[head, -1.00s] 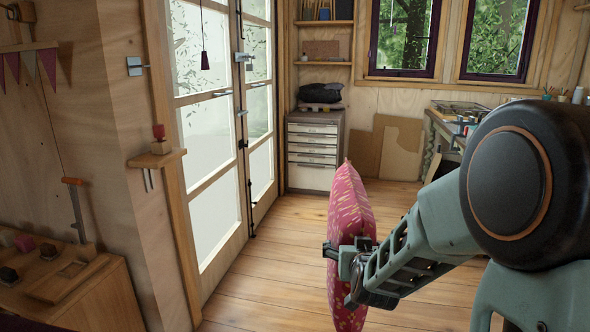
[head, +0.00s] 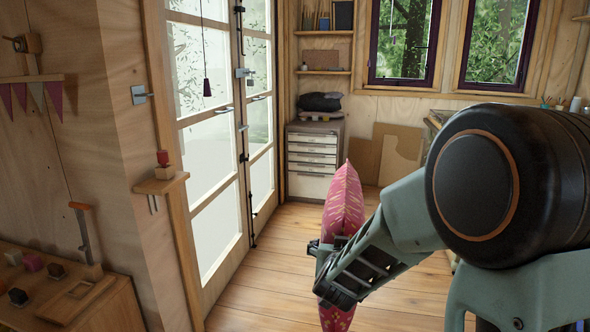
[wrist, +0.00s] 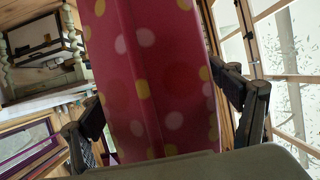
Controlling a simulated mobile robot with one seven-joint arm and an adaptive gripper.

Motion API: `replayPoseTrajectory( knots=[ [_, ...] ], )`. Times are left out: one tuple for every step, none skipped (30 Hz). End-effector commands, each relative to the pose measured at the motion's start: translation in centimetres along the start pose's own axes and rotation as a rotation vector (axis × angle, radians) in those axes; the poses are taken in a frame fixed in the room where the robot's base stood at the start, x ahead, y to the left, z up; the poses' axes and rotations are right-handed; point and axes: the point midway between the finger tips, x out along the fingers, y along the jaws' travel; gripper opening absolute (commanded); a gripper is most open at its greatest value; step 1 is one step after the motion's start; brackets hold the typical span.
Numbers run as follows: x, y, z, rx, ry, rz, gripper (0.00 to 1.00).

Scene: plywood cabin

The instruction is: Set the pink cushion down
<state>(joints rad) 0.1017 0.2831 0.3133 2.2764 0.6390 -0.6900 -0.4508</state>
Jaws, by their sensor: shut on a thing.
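The pink cushion (head: 343,205) with pale and yellow spots stands upright, edge-on, in the head view, in front of the wooden floor. My gripper (head: 328,255) is shut on it around its middle, with the cushion between the fingers. In the wrist view the cushion (wrist: 150,85) fills the centre, with a finger at each side. The cushion's lower end is near the bottom of the head view; I cannot tell whether it touches the floor.
Glass double doors (head: 215,130) stand at the left. A grey drawer cabinet (head: 313,160) stands at the back, with flat boards (head: 385,152) beside it. A low wooden bench (head: 70,295) with small blocks is at lower left. The floor (head: 265,295) between is clear.

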Motion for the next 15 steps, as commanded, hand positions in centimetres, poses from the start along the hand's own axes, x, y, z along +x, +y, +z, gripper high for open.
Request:
replayPoseTrajectory(
  knots=[
    [-0.7, -0.2, -1.8, 0.01, 0.004, 0.019, 0.25],
    [-0.8, -0.3, -2.2, 0.014, 0.004, 0.033, 0.25],
    [-1.0, -0.2, -2.6, 0.023, 0.003, 0.052, 0.25],
    [-1.2, -0.2, -2.9, 0.027, 0.003, 0.066, 0.25],
    [-1.4, -0.2, -3.2, 0.033, 0.003, 0.079, 0.25],
    [-1.6, -0.2, -3.6, 0.041, 0.002, 0.098, 0.25],
    [-1.9, -0.2, -3.8, 0.047, 0.002, 0.113, 0.25],
    [-2.1, -0.1, -4.1, 0.053, 0.002, 0.129, 0.25],
    [-2.3, 0.0, -4.5, 0.062, 0.002, 0.15, 0.25],
    [-2.6, 0.1, -4.7, 0.068, 0.002, 0.164, 0.25],
    [-2.8, 0.1, -5.0, 0.074, 0.002, 0.179, 0.25],
    [-3.2, 0.2, -5.2, 0.083, 0.002, 0.199, 0.25],
    [-3.5, 0.3, -5.4, 0.089, 0.002, 0.215, 0.25],
    [-3.7, 0.4, -5.6, 0.095, 0.001, 0.231, 0.25],
    [-4.1, 0.6, -5.8, 0.104, 0.001, 0.253, 0.25]
  ],
)
